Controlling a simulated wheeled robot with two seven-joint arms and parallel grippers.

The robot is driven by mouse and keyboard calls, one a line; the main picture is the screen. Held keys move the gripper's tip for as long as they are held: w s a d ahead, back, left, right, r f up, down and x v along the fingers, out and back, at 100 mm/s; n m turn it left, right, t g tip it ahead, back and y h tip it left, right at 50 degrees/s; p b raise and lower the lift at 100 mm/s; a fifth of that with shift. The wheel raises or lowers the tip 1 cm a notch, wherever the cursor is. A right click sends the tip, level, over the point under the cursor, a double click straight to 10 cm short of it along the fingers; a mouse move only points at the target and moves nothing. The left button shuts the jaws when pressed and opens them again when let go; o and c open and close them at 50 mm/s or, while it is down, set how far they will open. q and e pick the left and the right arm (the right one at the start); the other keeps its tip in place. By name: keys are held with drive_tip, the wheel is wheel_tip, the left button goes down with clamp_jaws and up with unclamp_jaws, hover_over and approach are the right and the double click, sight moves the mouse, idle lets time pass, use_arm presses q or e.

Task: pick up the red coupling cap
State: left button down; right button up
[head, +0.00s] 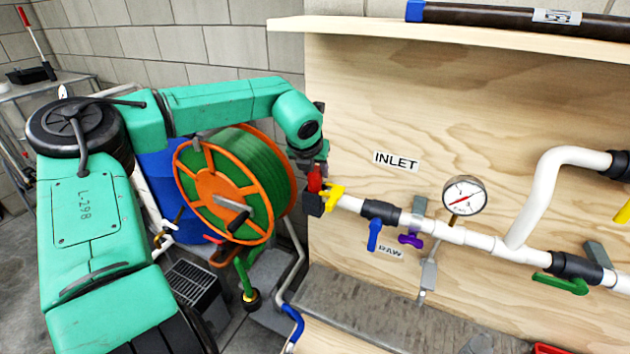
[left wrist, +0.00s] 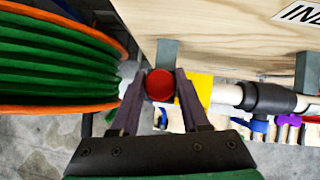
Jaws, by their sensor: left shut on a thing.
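The red coupling cap (head: 315,178) is at the left end of the white inlet pipe, beside a yellow fitting (head: 335,195). In the left wrist view the round red cap (left wrist: 160,85) sits between the two fingertips. My left gripper (head: 314,190) is shut on the cap; its fingers (left wrist: 160,92) touch it on both sides. In the left wrist view the yellow fitting (left wrist: 201,88) is just right of the right finger. I cannot tell whether the cap is still joined to the pipe. My right gripper is not in view.
An orange reel (head: 220,190) with green hose stands left of the board (head: 345,100). Along the white pipe (head: 475,240) are a blue-handled valve (head: 374,235), a pressure gauge (head: 464,195) and a green-handled valve (head: 562,286). A shelf (head: 360,27) runs above.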

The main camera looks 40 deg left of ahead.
use_arm(q)
drive_tip(key=shift+r+b, duration=0.4)
drive_tip(key=shift+r, duration=0.2)
wheel_tip(320, 180, up, 6)
drive_tip(key=shift+f+b, duration=0.1)
drive_tip(key=shift+b, duration=0.95)
drive_tip(key=s+d+b, duration=0.4)
drive_tip(key=s, duration=0.4)
drive_tip(key=s+d+b, duration=0.4)
drive_tip(key=s+b, duration=0.1)
drive_tip(key=s, duration=0.2)
drive_tip(key=shift+s+d, duration=0.35)
drive_tip(key=shift+s, duration=0.05)
